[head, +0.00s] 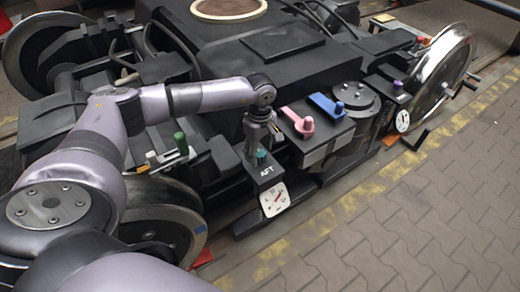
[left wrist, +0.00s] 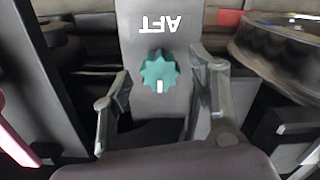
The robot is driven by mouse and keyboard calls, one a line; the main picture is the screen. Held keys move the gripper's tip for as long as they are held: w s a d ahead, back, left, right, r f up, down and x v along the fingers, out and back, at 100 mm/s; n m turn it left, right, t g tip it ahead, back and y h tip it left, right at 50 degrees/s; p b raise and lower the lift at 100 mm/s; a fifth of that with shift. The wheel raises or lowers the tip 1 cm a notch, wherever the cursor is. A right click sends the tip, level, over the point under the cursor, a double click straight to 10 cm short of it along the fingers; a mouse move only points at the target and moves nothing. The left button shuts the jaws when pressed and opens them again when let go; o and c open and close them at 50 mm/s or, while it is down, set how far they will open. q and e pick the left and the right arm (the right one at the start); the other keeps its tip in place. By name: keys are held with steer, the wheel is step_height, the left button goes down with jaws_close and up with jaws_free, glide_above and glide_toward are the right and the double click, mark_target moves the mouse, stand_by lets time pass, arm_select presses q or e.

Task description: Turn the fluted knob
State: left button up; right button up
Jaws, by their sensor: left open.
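The fluted knob (left wrist: 159,72) is teal with a white mark on its near edge. It sits on a grey panel (left wrist: 150,32) lettered AFT, which appears upside down in the left wrist view. In the head view the knob (head: 262,156) shows just below my left gripper (head: 262,140). In the left wrist view my left gripper (left wrist: 160,100) is open, with one finger on each side of the knob. Gaps show between the fingers and the knob, and I cannot tell the depth between them. My right gripper is in neither view.
A white dial gauge (head: 274,199) is below the AFT panel. A pink handle (head: 299,122) and a blue handle (head: 328,105) stand to the right. A green knob (head: 181,143) is to the left. Wheels flank the bogie; the paved floor (head: 420,220) at right is clear.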

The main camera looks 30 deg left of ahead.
mark_target(260, 153)
arm_select(q)
step_height(260, 153, up, 12)
stand_by(0.5)
stand_by(0.3)
